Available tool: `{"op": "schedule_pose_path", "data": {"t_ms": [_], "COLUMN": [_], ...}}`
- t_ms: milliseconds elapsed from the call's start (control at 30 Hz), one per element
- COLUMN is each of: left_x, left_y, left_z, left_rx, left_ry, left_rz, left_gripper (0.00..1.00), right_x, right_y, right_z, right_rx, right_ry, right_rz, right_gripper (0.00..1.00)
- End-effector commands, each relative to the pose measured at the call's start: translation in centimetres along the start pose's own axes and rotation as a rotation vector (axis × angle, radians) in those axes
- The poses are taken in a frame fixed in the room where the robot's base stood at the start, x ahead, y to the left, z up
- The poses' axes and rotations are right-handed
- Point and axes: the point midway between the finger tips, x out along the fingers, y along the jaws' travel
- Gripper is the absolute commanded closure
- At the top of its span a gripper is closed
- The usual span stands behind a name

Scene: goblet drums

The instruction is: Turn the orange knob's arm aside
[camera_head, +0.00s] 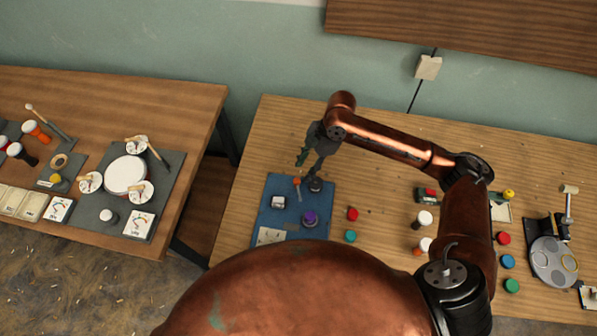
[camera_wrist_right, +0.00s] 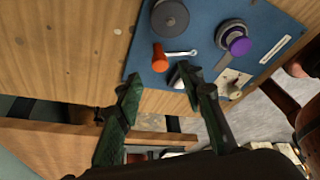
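The orange knob (camera_wrist_right: 159,57) stands on a blue board (camera_wrist_right: 140,66), and a thin silver arm (camera_wrist_right: 182,53) reaches from it to the right in the right wrist view. In the head view the orange knob (camera_head: 297,181) is small, near the far edge of the blue board (camera_head: 265,220). My right gripper (camera_head: 303,160) is above the board's far edge. In the wrist view the right gripper (camera_wrist_right: 158,76) is open, its two fingers wide apart with nothing between them; the knob shows beyond the fingertips. My left gripper does not show.
A drum-like set (camera_head: 125,174) stands on the left table.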

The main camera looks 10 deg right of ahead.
Motion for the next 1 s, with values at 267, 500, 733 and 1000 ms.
{"op": "schedule_pose_path", "data": {"t_ms": [267,500,733,1000], "left_x": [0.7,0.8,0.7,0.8], "left_y": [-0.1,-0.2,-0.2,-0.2], "left_z": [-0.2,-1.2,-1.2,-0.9], "left_rx": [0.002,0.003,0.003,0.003], "left_ry": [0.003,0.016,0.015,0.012], "left_rz": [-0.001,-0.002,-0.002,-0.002], "left_gripper": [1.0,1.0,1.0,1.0], "right_x": [4.4,5.5,5.5,5.5], "right_y": [0.0,0.0,0.0,0.0], "right_z": [0.1,0.1,0.2,0.1], "right_rx": [0.002,0.002,0.003,0.003], "right_ry": [0.001,-0.001,-0.001,0.0], "right_rz": [0.0,0.001,0.002,0.002], "right_gripper": [0.64,0.64,0.66,0.84]}}
